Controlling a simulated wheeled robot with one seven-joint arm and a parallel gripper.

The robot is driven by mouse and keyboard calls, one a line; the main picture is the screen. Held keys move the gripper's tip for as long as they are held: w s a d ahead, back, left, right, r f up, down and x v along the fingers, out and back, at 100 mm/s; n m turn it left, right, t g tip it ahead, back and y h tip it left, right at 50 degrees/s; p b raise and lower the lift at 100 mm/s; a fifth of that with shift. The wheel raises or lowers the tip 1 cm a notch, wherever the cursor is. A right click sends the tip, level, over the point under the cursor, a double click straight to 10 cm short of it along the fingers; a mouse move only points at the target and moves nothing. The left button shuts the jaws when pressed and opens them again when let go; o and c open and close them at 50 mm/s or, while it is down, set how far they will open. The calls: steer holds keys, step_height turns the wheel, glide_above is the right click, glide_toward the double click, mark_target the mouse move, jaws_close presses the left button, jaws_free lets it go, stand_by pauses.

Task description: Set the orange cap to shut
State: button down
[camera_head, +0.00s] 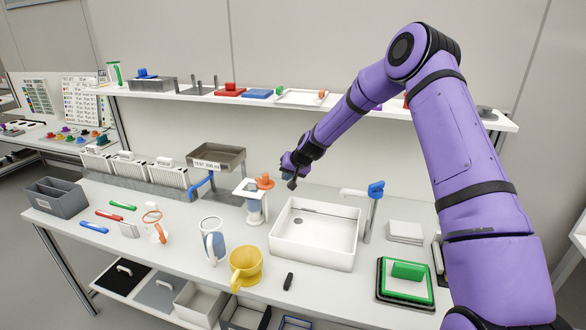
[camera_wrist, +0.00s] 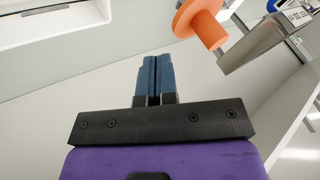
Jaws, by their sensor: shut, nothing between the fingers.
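The orange cap (camera_head: 265,181) sits at the top of a white stand with a clear cylinder (camera_head: 255,207), left of the white basin. In the wrist view the orange cap (camera_wrist: 201,24) shows at the upper right as a disc with a round stem, beside a grey metal part. My gripper (camera_head: 292,184) is just right of the cap and apart from it. In the wrist view my gripper (camera_wrist: 154,62) has its two blue fingers together with nothing between them, and the cap is ahead and to the right.
A white basin (camera_head: 312,252) stands right of the stand, with a blue-handled tap (camera_head: 376,190) behind its right side. A grey tray marked "TEST 300 ml" (camera_head: 216,158) is raised at the left. A yellow cup (camera_head: 246,266) and a blue-white jug (camera_head: 212,240) stand in front.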

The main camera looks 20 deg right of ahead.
mark_target(264, 183)
steer(key=shift+w+a+f, duration=0.1)
steer(key=shift+w+a, duration=0.2)
steer(key=shift+a, duration=0.35)
steer(key=shift+w+a+f, duration=0.15)
steer(key=shift+w+a, duration=0.15)
steer(key=shift+a, duration=0.4)
steer(key=shift+w+a+f, duration=0.1)
steer(key=shift+w+a, duration=0.2)
steer(key=shift+a, duration=0.35)
steer(key=shift+s+a, duration=0.3)
steer(key=shift+a, duration=0.2)
steer(key=shift+s+a, duration=0.25)
steer(key=shift+a, duration=0.3)
steer(key=shift+s+a+m, duration=0.1)
steer(key=shift+a+m, duration=0.2)
steer(key=shift+s+a+m+t+h, duration=0.25)
steer(key=shift+a+m+t+h, duration=0.15)
steer(key=shift+a+m+h, duration=0.8)
steer(key=shift+w+a+m+h, duration=0.1)
steer(key=shift+a+m+h, duration=0.3)
steer(key=shift+m, duration=0.4)
steer(key=shift+a+m+h, duration=0.3)
steer(key=shift+a+m, duration=0.05)
steer(key=shift+m, duration=0.45)
steer(key=shift+w+a, duration=0.15)
steer(key=shift+a, duration=0.7)
